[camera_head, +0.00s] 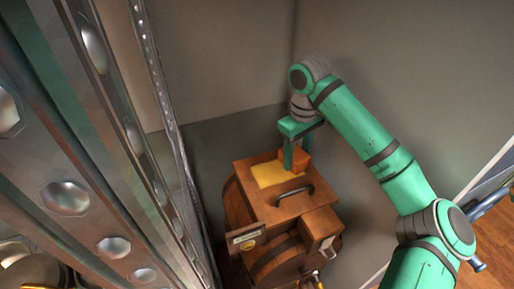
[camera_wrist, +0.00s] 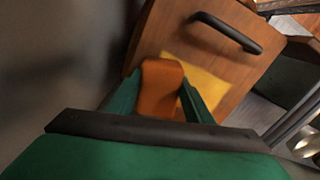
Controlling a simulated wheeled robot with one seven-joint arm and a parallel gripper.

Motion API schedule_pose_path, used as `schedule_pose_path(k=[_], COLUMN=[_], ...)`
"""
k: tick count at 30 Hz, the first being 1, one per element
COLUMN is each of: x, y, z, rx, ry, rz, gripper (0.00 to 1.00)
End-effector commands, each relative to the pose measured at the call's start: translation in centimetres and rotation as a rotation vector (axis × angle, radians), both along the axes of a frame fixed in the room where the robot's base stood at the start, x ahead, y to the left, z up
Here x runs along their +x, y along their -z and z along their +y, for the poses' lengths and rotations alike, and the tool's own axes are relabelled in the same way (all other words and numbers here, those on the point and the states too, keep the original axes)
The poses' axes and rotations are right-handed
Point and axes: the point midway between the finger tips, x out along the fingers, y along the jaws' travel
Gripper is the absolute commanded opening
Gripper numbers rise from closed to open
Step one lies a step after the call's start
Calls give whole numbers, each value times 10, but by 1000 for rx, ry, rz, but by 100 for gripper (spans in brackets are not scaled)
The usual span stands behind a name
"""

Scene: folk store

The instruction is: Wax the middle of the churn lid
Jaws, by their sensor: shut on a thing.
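The churn lid (camera_head: 291,205) is a flat brown wooden board with a dark curved handle (camera_head: 295,195). It also shows in the wrist view (camera_wrist: 185,33), with its handle (camera_wrist: 227,31) toward the top. A yellow patch (camera_head: 268,175) lies on the lid, and it shows in the wrist view (camera_wrist: 206,84) too. My gripper (camera_head: 297,160) points down at the back of the lid. It is shut on an orange-brown block (camera_wrist: 161,88), beside the yellow patch's edge. Whether the block touches the lid I cannot tell.
The wooden churn body (camera_head: 272,262) stands under the lid, in a corner between grey walls. A metal frame with round studs (camera_head: 116,245) rises close on the left. A wooden box (camera_head: 321,222) projects at the churn's front right.

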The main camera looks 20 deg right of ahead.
Motion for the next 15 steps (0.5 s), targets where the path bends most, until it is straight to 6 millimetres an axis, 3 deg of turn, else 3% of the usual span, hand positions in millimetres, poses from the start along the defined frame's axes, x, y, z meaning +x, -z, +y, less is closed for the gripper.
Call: schedule_pose_path(k=[5,15], x=[2,2], y=[0,0], z=[-8,10], rx=[1,0], ry=[-6,-8], rz=[1,0], gripper=[25,25])
